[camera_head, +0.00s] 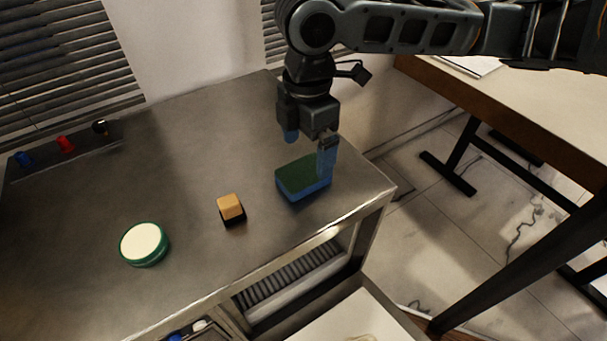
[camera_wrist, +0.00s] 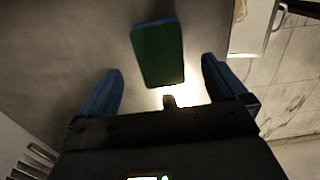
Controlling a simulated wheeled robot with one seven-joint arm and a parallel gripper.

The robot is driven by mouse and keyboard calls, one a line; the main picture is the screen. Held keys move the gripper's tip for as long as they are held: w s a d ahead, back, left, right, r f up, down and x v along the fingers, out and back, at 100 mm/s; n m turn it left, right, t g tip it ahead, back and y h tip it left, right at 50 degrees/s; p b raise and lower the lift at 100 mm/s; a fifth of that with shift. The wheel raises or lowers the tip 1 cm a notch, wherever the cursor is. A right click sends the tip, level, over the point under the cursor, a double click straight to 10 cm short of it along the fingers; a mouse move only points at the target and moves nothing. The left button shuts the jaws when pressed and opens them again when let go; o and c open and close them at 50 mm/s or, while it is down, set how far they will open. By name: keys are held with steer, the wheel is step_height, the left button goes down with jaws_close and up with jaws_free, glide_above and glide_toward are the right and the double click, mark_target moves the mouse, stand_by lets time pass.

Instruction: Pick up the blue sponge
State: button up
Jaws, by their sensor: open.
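The blue sponge (camera_head: 303,180) has a green top face and blue sides. It lies flat on the metal table near the right end. In the wrist view the sponge (camera_wrist: 158,55) shows its green face, ahead of and between the two blue fingers. My gripper (camera_head: 308,146) points down over the sponge, with its fingers apart and nothing between them. It also shows in the wrist view (camera_wrist: 160,88). In the head view one finger overlaps the sponge's right side; I cannot tell whether it touches.
The metal table (camera_head: 190,150) also holds an orange and black block (camera_head: 231,209) and a round green-rimmed tin (camera_head: 144,244). A strip with blue, red and black knobs (camera_head: 65,145) is at the left back. A wooden-edged desk (camera_head: 520,110) stands at the right. The table's middle is clear.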

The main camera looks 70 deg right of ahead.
mark_target(304, 171)
steer(key=f, duration=0.5)
steer(key=shift+w+a+f, duration=0.2)
steer(key=shift+a+f, duration=0.05)
steer(key=shift+f, duration=0.1)
steer(key=shift+c, duration=0.2)
steer(key=c, duration=1)
